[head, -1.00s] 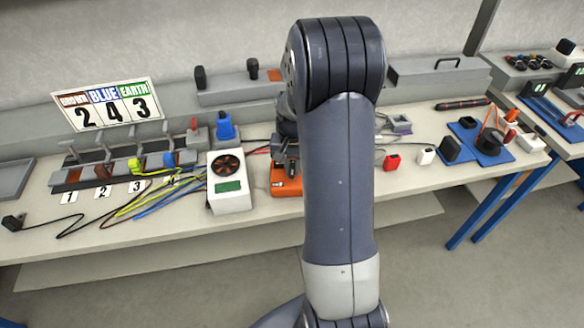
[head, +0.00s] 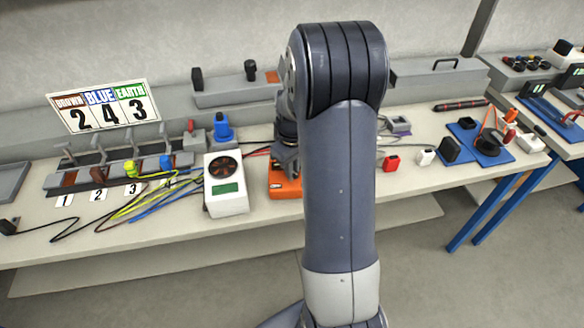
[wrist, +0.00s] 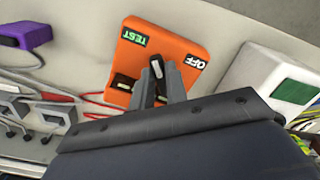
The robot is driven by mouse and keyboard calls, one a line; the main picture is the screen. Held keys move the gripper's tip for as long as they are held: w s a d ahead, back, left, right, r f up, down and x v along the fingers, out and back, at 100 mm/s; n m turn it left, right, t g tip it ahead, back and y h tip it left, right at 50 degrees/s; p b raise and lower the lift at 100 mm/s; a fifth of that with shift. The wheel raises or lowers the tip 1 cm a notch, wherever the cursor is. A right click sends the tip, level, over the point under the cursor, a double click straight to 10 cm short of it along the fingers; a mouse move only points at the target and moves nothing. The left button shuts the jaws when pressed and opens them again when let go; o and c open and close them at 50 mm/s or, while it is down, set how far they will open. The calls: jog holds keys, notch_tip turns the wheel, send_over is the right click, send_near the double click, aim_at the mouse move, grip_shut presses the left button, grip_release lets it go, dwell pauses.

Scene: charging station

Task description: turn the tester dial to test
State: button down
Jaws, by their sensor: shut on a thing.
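The orange tester (wrist: 190,38) fills the upper middle of the wrist view, with a green TEST label (wrist: 133,38) on its left and an OFF label (wrist: 194,61) on its right. My gripper (wrist: 159,82) is over the tester, its two fingers shut on the dial (wrist: 157,69), a dark knob with a white mark. The white mark sits between the two labels; its exact setting is hard to tell. In the head view the tester (head: 280,183) shows left of my arm, which hides much of it, and the dial is not visible there.
A white box with fan and green screen (head: 226,200) stands close left of the tester. Red leads (wrist: 60,100) run beside it in the wrist view. A wired terminal block (head: 110,178) is farther left. Red (head: 391,163) and white (head: 426,157) blocks lie right of my arm.

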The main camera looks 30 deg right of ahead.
jog(key=shift+n, duration=0.6)
jog(key=c, duration=1.4)
grip_release()
notch_tip(320, 180, up, 11)
jog(key=shift+f, duration=0.15)
notch_tip(320, 180, down, 11)
jog(key=shift+r, duration=0.1)
